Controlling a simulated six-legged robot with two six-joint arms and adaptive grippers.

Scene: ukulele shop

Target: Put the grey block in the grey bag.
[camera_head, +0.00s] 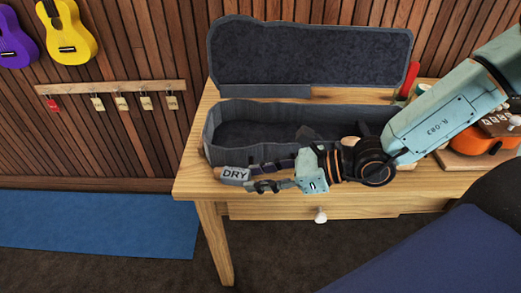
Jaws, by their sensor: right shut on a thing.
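The grey block (234,174), labelled DRY, is at the tips of my right gripper (253,179). The gripper is shut on it, and its fingers point left. The arm comes in from the right. The grey bag (216,146) lies open on the wooden table, with its lid (310,55) raised at the back. My gripper and wrist hide part of the bag's front right. My left gripper is not in view.
The wooden table (193,178) has a drawer with a white knob (320,215). An orange ukulele (482,143) and a red item (410,76) are at its right. Yellow (69,36) and purple (15,42) ukuleles hang at left above a tag rail (112,87). A blue mat (100,225) lies on the floor.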

